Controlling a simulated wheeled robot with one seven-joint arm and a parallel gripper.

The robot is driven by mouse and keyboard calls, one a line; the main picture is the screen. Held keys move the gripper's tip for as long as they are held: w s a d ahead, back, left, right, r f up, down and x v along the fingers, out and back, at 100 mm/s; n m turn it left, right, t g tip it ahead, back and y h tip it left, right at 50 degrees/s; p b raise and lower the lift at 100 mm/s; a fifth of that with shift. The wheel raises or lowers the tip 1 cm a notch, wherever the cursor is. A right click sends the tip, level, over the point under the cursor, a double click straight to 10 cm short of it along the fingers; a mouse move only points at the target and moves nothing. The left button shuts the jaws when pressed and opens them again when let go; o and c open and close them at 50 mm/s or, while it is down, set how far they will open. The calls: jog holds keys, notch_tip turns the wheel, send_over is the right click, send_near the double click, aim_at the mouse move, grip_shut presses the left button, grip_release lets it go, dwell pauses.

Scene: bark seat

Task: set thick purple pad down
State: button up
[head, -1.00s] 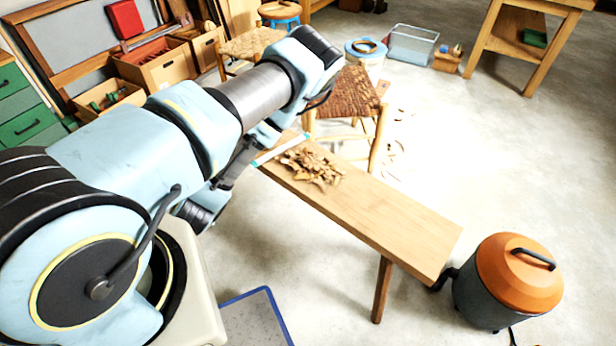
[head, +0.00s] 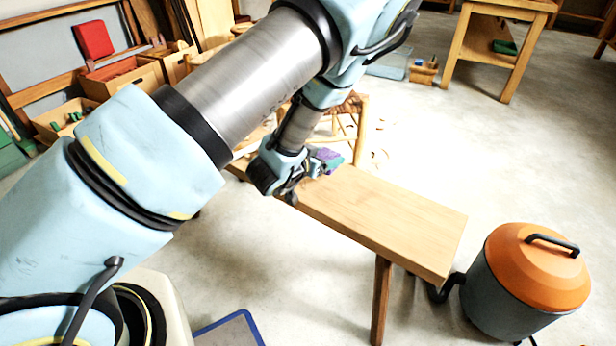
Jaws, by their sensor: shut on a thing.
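My gripper (head: 304,176) is shut on the thick purple pad (head: 327,154), which shows only as a small purple patch beside the hand. The pad is over the far left part of the wooden bench (head: 385,215). My wrist and arm hide much of the fingers and the bench's far end. I cannot tell whether the pad touches the bench top.
The near right part of the bench top is bare. An orange-lidded grey canister (head: 527,280) stands on the floor by the bench's right end. A woven chair (head: 350,125) stands behind the bench. A blue-edged mat (head: 230,331) lies at the bottom.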

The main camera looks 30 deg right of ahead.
notch_tip(320, 180, down, 8)
jog(key=shift+r+b, duration=0.2)
jog(key=shift+b, duration=0.45)
jog(key=shift+f, duration=0.1)
jog(key=o, duration=1.2)
jog(key=shift+o, duration=0.2)
jog(key=shift+r, duration=0.2)
jog(key=p+v, duration=0.1)
jog(key=v, duration=1.1)
